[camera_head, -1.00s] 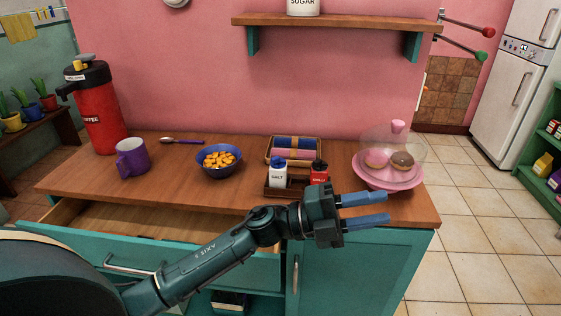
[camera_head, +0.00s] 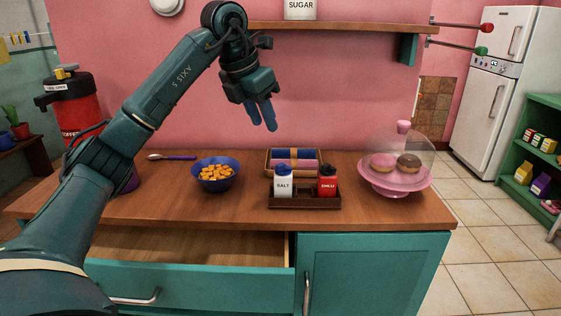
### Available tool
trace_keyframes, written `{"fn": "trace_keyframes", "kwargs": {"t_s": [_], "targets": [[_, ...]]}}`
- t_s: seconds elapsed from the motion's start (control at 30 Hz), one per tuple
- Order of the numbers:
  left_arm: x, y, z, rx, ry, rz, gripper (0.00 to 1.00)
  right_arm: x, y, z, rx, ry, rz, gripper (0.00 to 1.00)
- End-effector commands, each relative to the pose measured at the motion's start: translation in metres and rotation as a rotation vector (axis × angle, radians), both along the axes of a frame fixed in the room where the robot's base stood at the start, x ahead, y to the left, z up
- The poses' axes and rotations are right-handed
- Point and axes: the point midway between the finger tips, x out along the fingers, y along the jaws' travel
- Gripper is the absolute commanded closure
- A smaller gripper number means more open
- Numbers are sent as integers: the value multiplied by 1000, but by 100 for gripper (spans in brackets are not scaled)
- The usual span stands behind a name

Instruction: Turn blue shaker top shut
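The white shaker (camera_head: 283,186) labelled SALT has a blue top (camera_head: 283,170). It stands upright in a dark wooden caddy (camera_head: 305,204) on the counter, left of a red shaker (camera_head: 328,184) with a dark top. I cannot tell from here how far the blue top is turned. My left gripper (camera_head: 262,116) hangs above and behind the caddy, in front of the pink wall, with its blue fingers pointing down. The fingers are a little apart with nothing between them. My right gripper is not in view.
A blue bowl (camera_head: 215,178) of orange pieces stands left of the caddy. A cake stand (camera_head: 394,180) with a clear dome is at right. A tray of rolled cloths (camera_head: 293,160) lies behind. The drawer (camera_head: 205,278) is open below. A shelf (camera_head: 340,27) hangs above.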

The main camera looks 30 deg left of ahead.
Motion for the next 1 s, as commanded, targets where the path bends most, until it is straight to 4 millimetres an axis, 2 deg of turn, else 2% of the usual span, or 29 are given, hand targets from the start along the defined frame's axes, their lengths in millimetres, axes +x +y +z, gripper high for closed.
{"fn": "trace_keyframes", "kwargs": {"t_s": [0.3,0.5,0.7,1.0], "targets": [[24,-7,-63,-2,4,-4,66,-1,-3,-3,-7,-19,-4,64],[37,-10,-94,-3,3,-6,66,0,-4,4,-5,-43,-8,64],[43,-12,-109,-3,0,-6,66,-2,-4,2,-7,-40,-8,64],[44,-12,-111,-3,0,-6,66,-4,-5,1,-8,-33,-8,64]]}}
